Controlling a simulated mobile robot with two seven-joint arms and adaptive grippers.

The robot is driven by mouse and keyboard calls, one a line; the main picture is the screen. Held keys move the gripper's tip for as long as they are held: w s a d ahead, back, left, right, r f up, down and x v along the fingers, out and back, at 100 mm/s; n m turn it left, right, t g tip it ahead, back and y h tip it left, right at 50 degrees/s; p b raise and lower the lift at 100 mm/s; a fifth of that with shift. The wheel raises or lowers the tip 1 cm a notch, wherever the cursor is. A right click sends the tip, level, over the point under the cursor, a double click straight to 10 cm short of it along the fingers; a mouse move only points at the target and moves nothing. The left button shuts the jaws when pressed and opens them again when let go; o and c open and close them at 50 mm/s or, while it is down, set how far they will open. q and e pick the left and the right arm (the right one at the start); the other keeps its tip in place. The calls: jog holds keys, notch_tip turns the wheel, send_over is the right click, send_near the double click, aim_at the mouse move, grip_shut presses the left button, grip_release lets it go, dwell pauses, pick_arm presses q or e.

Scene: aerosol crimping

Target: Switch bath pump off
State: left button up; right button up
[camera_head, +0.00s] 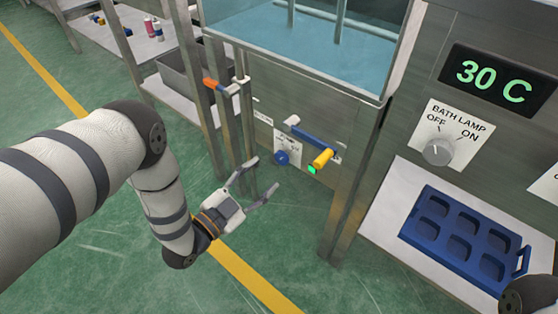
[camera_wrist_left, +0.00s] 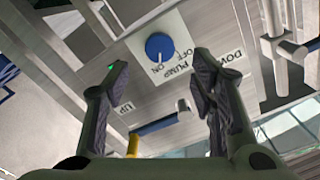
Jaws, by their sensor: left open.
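The blue bath pump knob (camera_head: 282,157) sits on a white label plate on the steel bath front, below the water tank. In the left wrist view the knob (camera_wrist_left: 160,46) lies between and beyond my fingertips, with the words PUMP, OFF and ON beside it. A small pale mark on the knob appears to face ON. A green lamp (camera_head: 312,170) glows to its right in the head view. My left gripper (camera_head: 265,174) is open and empty, in front of the panel and apart from the knob. My right gripper is not in view.
A blue lever with a yellow grip (camera_head: 322,158) sticks out just right of the knob. Steel posts with an orange-and-white fitting (camera_head: 222,87) stand left of it. At right are the bath lamp dial (camera_head: 438,151) and a blue tray (camera_head: 426,203). Green floor below is clear.

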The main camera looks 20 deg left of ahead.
aim_at(280, 159)
pick_arm(q)
jog(key=b+x, duration=0.1)
jog(key=x, duration=0.5)
jog(key=shift+w+d+f+b, duration=0.1)
jog(key=shift+w+f+b, duration=0.1)
jog(key=shift+w+b, duration=0.15)
jog(key=shift+w+r, duration=0.15)
jog(key=shift+w, duration=0.05)
jog(key=shift+c, duration=0.6)
jog(key=c, duration=1)
